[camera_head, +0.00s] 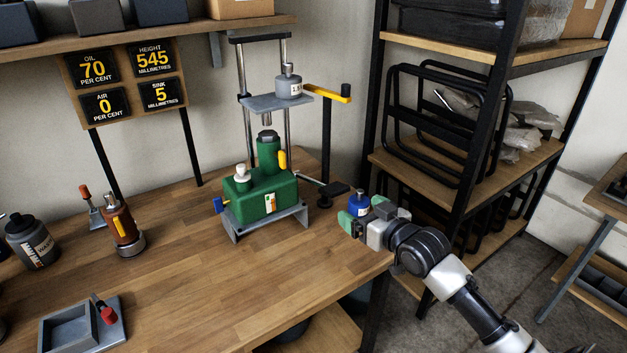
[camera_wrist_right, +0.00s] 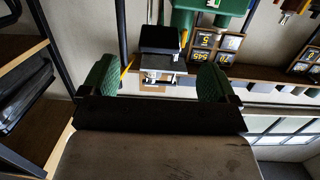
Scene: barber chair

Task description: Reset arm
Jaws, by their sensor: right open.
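My left gripper is not in view.
A sign board (camera_head: 126,82) reads oil 70, air 0, height 545, sink 5. A brown bottle jack (camera_head: 121,226), a dark jar (camera_head: 32,242) and a grey tray (camera_head: 72,328) stand at the left. A metal shelf rack (camera_head: 455,180) rises close behind my right arm. The bench's front middle is clear.

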